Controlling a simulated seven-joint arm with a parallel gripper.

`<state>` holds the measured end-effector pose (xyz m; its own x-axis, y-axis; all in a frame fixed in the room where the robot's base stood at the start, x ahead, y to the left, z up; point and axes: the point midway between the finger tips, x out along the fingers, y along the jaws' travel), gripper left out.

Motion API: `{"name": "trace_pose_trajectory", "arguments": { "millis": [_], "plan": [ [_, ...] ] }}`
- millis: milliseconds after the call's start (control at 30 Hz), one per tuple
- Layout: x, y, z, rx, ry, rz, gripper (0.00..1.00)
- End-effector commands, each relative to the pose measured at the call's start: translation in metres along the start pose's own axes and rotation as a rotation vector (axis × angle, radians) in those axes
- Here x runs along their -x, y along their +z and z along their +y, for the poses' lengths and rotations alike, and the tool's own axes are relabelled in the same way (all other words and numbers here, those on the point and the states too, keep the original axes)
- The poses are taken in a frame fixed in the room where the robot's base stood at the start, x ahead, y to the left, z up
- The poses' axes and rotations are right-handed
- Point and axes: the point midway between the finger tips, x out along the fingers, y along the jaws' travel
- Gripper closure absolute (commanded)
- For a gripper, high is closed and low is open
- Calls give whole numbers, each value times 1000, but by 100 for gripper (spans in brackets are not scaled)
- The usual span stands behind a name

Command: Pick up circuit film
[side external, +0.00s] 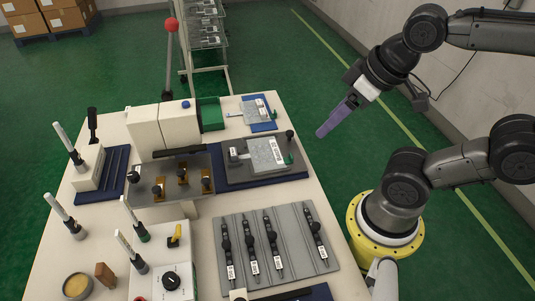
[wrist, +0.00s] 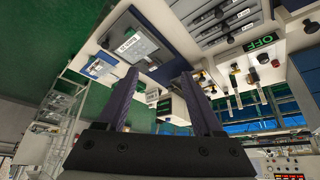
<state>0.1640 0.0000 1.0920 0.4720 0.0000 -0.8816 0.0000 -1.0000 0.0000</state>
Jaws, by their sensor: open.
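I cannot tell for certain which piece is the circuit film. A pale grey labelled sheet (side external: 264,155) lies on a dark fixture plate on a navy mat at the table's right side. It also shows in the wrist view (wrist: 138,45). A smaller labelled sheet (side external: 253,111) lies on a blue mat behind it, and shows in the wrist view (wrist: 98,68). My gripper (side external: 325,130), with purple fingers, is in the air right of the table, apart from both sheets. In the wrist view its fingers (wrist: 157,80) stand apart with nothing between them.
A white press-like machine (side external: 164,128) with a green bin (side external: 210,114) stands beside the sheets. A red-knobbed lever (side external: 172,28) rises behind. Upright handles crowd the left. Air above the right edge is clear.

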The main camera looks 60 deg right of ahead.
Motion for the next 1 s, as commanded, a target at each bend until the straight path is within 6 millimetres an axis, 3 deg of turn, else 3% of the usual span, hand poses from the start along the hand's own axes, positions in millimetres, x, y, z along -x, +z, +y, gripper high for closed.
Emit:
{"name": "trace_pose_trajectory", "arguments": {
  "millis": [267, 467, 600, 733, 900, 1000],
  "plan": [
    [0, 0, 0, -38, -1, 1, 32],
    [2, -11, -12, -341, -57, 4, 32],
    [-10, -29, -14, -718, -83, -67, 32],
    [-34, -48, 0, -1168, -66, -163, 32],
    [-78, -64, 46, -1773, -1, -287, 32],
    [-103, -61, 80, -2065, 41, -348, 32]
  ]
}}
